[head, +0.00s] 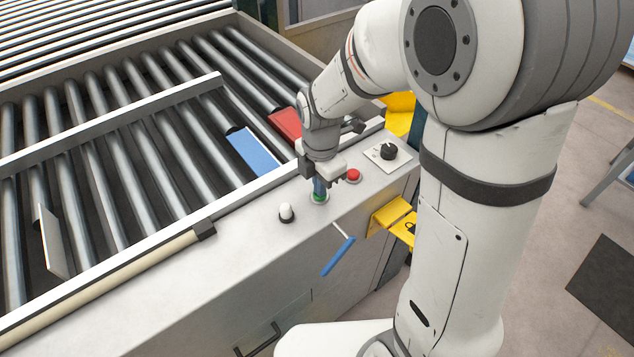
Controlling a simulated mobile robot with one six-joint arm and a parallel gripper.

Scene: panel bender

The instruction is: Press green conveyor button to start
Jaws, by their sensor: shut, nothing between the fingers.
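The green conveyor button (319,198) sits in a pale ring on the conveyor's grey side panel, between a white button (286,212) and a red button (352,175). My gripper (320,188) points down with its fingertips shut and empty, right over the green button. The fingers hide the far part of the button. The tips look at or very near its top; I cannot tell whether they touch it or whether it is pressed in.
A black rotary knob (388,152) stands to the right, and a blue-handled lever (338,256) sticks out from the front. A yellow lockout bracket (390,214) is beside my arm. Rollers (110,150) with a metal guide rail (110,122) lie behind the panel.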

